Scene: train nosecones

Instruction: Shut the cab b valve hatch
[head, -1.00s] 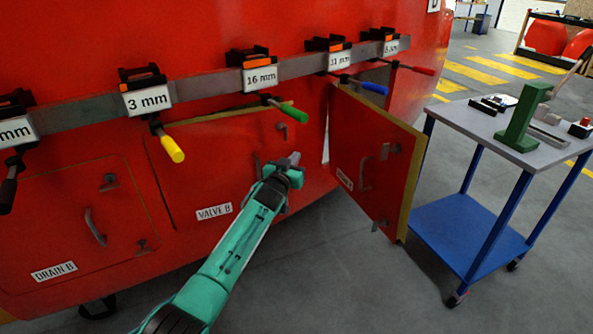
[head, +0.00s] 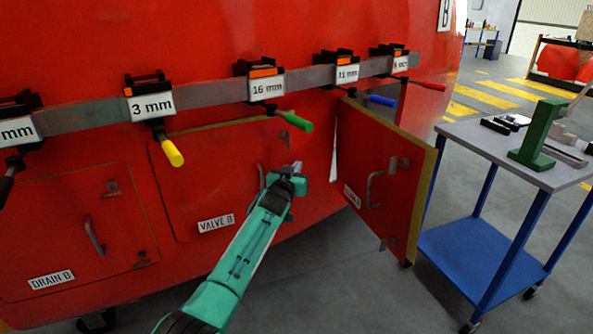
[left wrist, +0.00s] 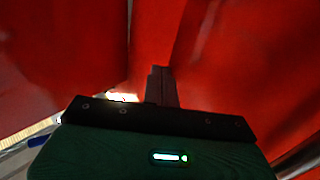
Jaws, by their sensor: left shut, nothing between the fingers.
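The cab b valve hatch (head: 205,180), a red panel labelled VALVE B, is in the middle left of the head view. A strip of its yellowish top edge shows, so it looks slightly ajar; the exact gap is hard to tell. My left gripper (head: 294,168) is shut and empty near the hatch's right side, and my forearm covers part of its lower right. I cannot tell whether the fingers touch it. In the left wrist view the shut fingers (left wrist: 162,86) point at dark red surfaces. My right gripper is not in view.
Another hatch (head: 378,185) stands wide open at right. The closed-looking DRAIN B hatch (head: 85,225) is at left. Clamps with coloured handles hang from a grey rail (head: 210,92) above. A blue trolley (head: 470,250) with a green object (head: 540,135) stands at right.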

